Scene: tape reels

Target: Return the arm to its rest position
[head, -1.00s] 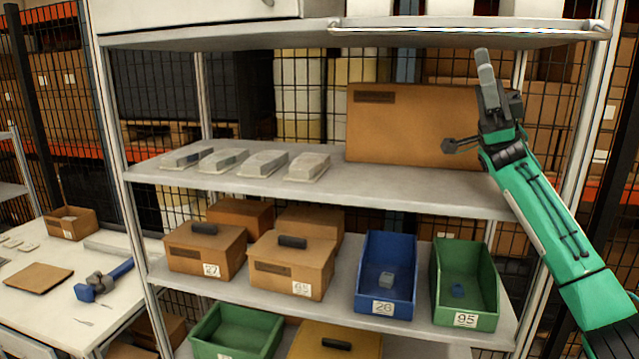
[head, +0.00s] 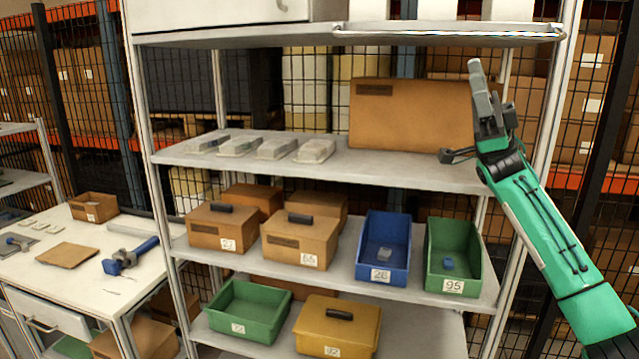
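My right arm, green with a dark wrist, comes in from the lower right in the head view. Its grey gripper (head: 482,92) points up in front of the right part of the shelf rack, near a large brown box (head: 410,112). No held object can be made out, and the finger gap is not clear from this angle. My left gripper is not in view.
Several grey pieces lie on the middle shelf (head: 400,168). Below are brown lidded boxes (head: 300,240), a blue bin (head: 383,248), a green bin (head: 453,257) and a yellow box (head: 337,325). A white worktable (head: 50,285) stands left.

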